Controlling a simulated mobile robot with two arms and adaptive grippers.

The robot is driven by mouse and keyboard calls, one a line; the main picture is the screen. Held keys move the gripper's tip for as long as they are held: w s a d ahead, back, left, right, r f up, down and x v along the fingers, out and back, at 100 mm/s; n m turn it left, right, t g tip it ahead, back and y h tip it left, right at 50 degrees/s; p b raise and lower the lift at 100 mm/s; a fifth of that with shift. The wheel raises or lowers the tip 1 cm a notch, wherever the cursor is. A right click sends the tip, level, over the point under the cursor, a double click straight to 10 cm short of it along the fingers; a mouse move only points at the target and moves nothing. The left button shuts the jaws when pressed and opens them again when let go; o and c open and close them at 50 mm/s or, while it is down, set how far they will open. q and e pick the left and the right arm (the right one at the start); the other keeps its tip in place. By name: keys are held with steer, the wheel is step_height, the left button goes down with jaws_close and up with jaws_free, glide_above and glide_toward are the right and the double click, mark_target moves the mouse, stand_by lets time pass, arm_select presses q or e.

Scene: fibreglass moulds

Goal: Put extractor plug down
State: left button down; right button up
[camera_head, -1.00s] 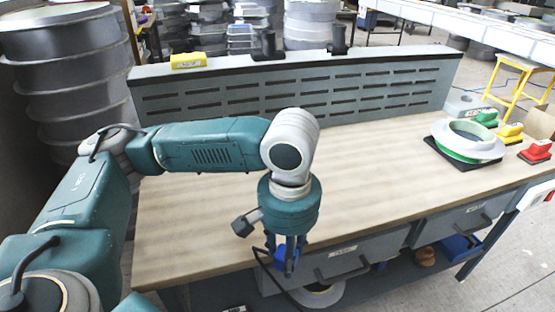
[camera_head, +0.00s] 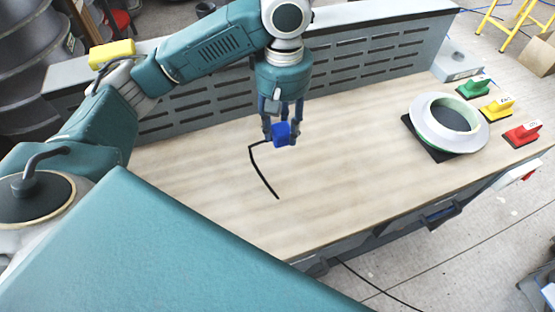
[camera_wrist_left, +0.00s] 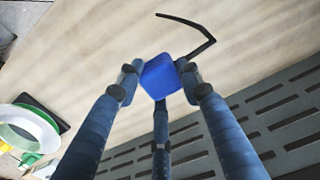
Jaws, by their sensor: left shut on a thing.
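The extractor plug is a blue block (camera_head: 282,133) with a black cord (camera_head: 262,172). My left gripper (camera_head: 282,128) is shut on the blue plug and points down above the wooden workbench top (camera_head: 220,200). In the left wrist view the plug (camera_wrist_left: 160,76) sits between the fingertips of the gripper (camera_wrist_left: 158,85), with its bent cord (camera_wrist_left: 195,28) reaching past it. I cannot tell whether the plug touches the bench. My right gripper is not in view.
A white ring mould (camera_head: 425,122) on a black mat stands at the right of the bench. A slotted grey panel (camera_head: 340,62) runs along the back. The bench's middle and front are clear.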

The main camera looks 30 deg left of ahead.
arm_select(q)
step_height(320, 180, down, 11)
steer(key=shift+f+p, duration=0.2)
steer(key=shift+p, duration=0.4)
step_height(320, 180, down, 4)
steer(key=shift+r, duration=0.1)
steer(key=shift+f, duration=0.4)
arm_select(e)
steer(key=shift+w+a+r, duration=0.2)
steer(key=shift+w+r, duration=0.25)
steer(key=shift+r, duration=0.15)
arm_select(q)
steer(key=shift+p, duration=0.35)
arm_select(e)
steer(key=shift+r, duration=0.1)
arm_select(q)
steer(key=c, duration=1.2)
jaws_free()
steer(key=shift+f, duration=0.1)
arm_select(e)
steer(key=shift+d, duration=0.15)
arm_select(q)
steer(key=shift+o, duration=0.2)
